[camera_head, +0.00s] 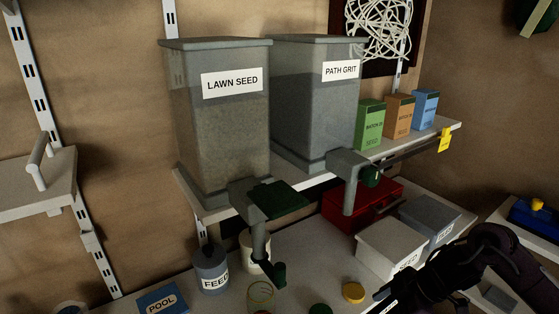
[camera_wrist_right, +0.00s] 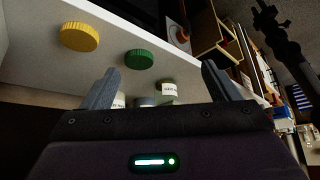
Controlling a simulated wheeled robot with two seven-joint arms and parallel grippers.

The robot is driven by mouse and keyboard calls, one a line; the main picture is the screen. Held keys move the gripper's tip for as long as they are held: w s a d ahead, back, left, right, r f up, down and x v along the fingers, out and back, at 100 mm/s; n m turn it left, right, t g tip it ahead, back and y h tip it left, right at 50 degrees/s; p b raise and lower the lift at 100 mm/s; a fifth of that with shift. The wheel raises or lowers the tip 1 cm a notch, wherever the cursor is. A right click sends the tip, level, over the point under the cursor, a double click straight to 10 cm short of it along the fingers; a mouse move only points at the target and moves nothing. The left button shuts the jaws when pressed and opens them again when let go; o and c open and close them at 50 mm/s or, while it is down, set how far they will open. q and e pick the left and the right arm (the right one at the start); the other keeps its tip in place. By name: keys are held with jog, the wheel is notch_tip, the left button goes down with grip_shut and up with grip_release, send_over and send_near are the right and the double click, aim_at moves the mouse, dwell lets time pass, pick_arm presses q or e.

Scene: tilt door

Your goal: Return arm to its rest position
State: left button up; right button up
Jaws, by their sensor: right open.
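My right arm (camera_head: 470,262) comes in from the lower right in the head view, low over the right part of the bench. Its gripper (camera_wrist_right: 160,78) shows in the right wrist view with its two fingers wide apart. No object is held between them. A yellow lid (camera_head: 353,292) and a green lid (camera_head: 321,309) lie on the bench to the left of this arm. In the right wrist view the yellow lid (camera_wrist_right: 80,37) and green lid (camera_wrist_right: 139,59) lie beyond the fingers, apart from them. My left gripper is not seen in the head view.
A lawn seed bin (camera_head: 220,125) and a path grit bin (camera_head: 315,110) stand on a shelf, their spouts hanging over the bench. A white seed box (camera_head: 390,248), a grey box (camera_head: 430,218) and a red box (camera_head: 362,203) stand near my right arm. A feed can (camera_head: 211,270) stands left.

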jog(key=s+a+f+m+t+h, duration=0.15)
jog(key=a+m+t, duration=0.4)
jog(key=a, duration=0.85)
jog(key=s+d+f+m+g+h, duration=0.2)
jog(key=s+d+m, duration=0.25)
jog(key=s, duration=0.35)
jog(key=s+d+f+m+g+h, duration=0.1)
jog(key=s+d+m+h, duration=0.25)
jog(key=s+d, duration=0.35)
notch_tip(320, 180, down, 27)
jog(key=s+a+g, duration=0.1)
jog(key=s+g, duration=0.1)
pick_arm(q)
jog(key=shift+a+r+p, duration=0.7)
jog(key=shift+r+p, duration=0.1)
pick_arm(e)
jog(key=s+d+f, duration=0.2)
jog(key=s+f, duration=0.7)
jog(key=s, duration=0.1)
jog(key=s+d+f, duration=0.1)
jog(key=s+f, duration=0.9)
jog(key=shift+d+g+y, duration=0.3)
jog(key=shift+d+g, duration=0.05)
jog(key=shift+s, duration=0.15)
